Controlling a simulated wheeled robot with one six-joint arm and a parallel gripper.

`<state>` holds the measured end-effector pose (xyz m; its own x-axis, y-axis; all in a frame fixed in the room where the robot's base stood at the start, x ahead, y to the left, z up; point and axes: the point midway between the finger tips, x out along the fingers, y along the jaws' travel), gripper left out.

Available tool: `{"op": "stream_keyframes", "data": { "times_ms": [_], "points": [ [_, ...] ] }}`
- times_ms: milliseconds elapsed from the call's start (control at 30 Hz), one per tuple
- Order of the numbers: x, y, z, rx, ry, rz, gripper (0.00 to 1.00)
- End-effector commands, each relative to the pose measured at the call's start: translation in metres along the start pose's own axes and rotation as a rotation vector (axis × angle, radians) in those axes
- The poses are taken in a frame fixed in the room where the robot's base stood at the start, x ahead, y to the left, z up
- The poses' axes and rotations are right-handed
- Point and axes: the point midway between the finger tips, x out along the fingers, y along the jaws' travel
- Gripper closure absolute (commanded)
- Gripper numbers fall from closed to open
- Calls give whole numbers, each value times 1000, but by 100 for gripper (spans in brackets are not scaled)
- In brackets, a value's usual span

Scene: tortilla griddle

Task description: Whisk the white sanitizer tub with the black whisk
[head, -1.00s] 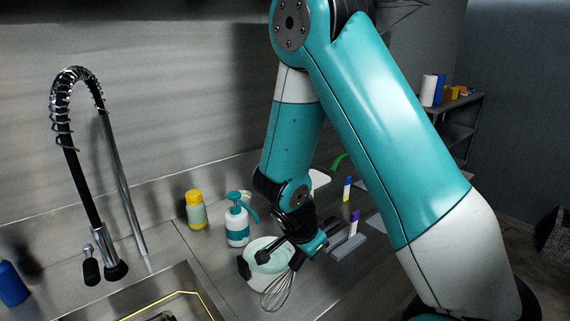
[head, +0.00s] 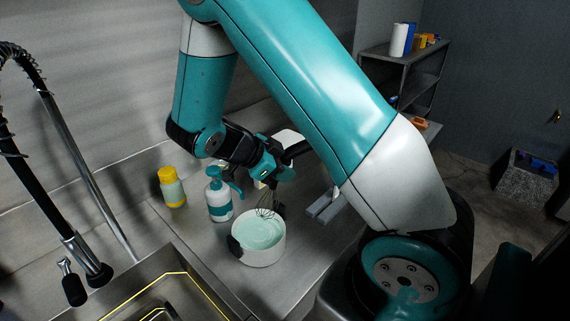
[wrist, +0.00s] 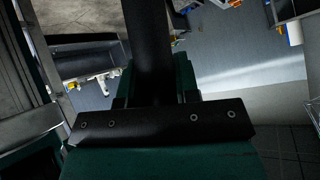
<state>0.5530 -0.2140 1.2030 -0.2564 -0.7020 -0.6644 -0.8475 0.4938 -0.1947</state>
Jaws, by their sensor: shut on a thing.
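The white tub (head: 262,256) stands on the steel counter, with pale green liquid inside and a black part on its left side. My gripper (head: 277,172) is above and behind the tub, shut on the black whisk. The whisk's wire loops (head: 266,207) hang downward and overlap the tub's back rim; I cannot tell whether their tips are inside the tub, above it or behind it. In the wrist view a dark handle (wrist: 148,45) runs between the fingers. My arm hides part of the counter behind.
A teal-and-white pump bottle (head: 219,203) stands close to the tub's left, with a yellow-capped bottle (head: 172,188) farther left. The sink (head: 160,295) and its faucet (head: 85,180) are at left. A grey block (head: 325,207) lies to the tub's right.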

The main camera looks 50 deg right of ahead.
Motion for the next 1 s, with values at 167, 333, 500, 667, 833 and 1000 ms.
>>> {"op": "stream_keyframes", "data": {
  "times_ms": [167,333,500,667,833,1000],
  "points": [
    [7,1,16,-2,0,-1,94],
    [13,1,32,-3,-1,-3,94],
    [18,1,45,-2,-1,-3,94],
    [24,1,57,-2,0,-3,94],
    [29,1,70,-2,0,-3,94],
    [33,1,82,-2,0,-3,94]
  ]
}}
